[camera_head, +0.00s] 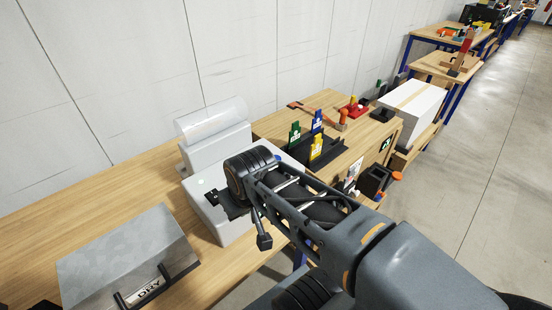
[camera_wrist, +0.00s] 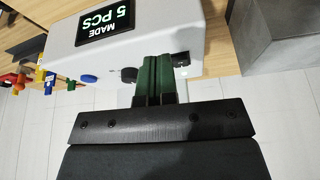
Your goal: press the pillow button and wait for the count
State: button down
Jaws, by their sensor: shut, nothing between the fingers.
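The white pillow machine (camera_head: 207,188) stands on the wooden bench with a clear film roll (camera_head: 210,120) at its back. In the wrist view, the machine's white body (camera_wrist: 200,25) carries a display (camera_wrist: 105,22) reading "MADE 5 PCS". A blue round button (camera_wrist: 88,79) and a dark round knob (camera_wrist: 128,75) show on its near face. My gripper (camera_wrist: 158,58) is shut and empty, its green fingers together at that face, right of the knob. I cannot tell whether the fingertips touch. In the head view my arm hides part of the machine.
A grey box marked DRY (camera_head: 128,258) with a dark handle stands at the left front; bare bench lies left of the machine. Green, blue and yellow tagged items (camera_head: 316,146) stand in a dark holder at the right. A white box (camera_head: 412,102) is farther right.

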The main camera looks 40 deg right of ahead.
jog(key=w+d+m+y+p, duration=0.1)
jog(key=w+d+m+p, duration=0.1)
jog(key=d+m, duration=0.3)
jog(key=w+d+m+g+y+p, duration=0.1)
jog(key=w+d+m, duration=0.3)
jog(key=d+m, duration=0.2)
jog(key=w+d+m+y+p, duration=0.1)
jog(key=w+d+m+p, duration=0.1)
jog(key=d+m, duration=0.3)
jog(key=shift+w+d+m+g+p, duration=0.3)
jog(key=shift+w+m, duration=0.1)
jog(key=shift+m, duration=0.4)
jog(key=w+d+r+m+t+y, duration=0.3)
jog(key=w+m, duration=0.4)
jog(key=m, duration=1.2)
jog(key=shift+w+d+r+t+p, duration=0.35)
jog(key=shift+d+r+t, duration=0.25)
jog(key=shift+d+r, duration=0.35)
jog(key=shift+f, duration=0.15)
